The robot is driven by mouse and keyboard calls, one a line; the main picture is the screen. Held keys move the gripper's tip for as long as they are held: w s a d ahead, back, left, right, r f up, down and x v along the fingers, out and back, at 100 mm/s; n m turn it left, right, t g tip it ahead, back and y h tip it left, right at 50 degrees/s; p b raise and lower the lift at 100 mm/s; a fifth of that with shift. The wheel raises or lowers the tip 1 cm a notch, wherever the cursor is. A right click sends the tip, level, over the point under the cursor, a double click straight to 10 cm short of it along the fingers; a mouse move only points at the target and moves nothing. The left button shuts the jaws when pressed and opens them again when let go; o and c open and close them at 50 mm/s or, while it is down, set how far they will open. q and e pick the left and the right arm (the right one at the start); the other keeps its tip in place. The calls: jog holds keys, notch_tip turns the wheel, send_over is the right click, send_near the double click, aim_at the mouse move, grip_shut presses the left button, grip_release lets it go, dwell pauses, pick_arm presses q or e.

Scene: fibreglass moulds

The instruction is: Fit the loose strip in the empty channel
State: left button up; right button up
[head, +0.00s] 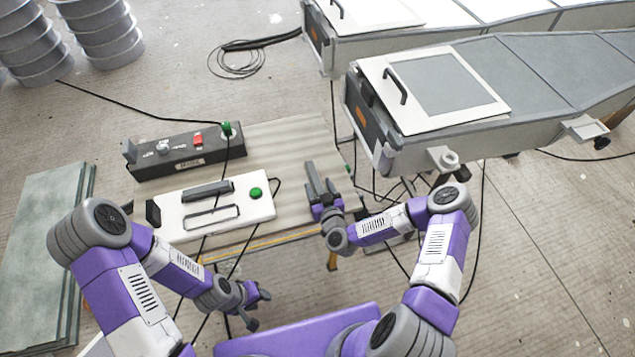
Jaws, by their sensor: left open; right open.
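A white box (180,217) lies on the ribbed table. A dark grey bar (208,190) lies along its far edge, and a dark-outlined empty slot (212,216) is nearer to me. I cannot tell for sure whether the bar is the loose strip and the slot the empty channel. My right gripper (320,180) is open and empty over the table, right of the white box, fingers pointing away from me. My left gripper (259,309) is open and empty, low in front of the table's near edge, apart from the box.
A dark control box (186,159) with a red switch (198,140) and a green plug (228,130) stands behind the white box. A green button (256,193) sits on the white box. Large grey moulds (520,80) fill the right. Cables cross the table and floor.

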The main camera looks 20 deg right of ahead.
jog(key=s+r+p, duration=0.1)
jog(key=s, duration=0.8)
jog(key=shift+s+d+r, duration=0.15)
jog(key=shift+s+r, duration=0.15)
jog(key=shift+s, duration=0.1)
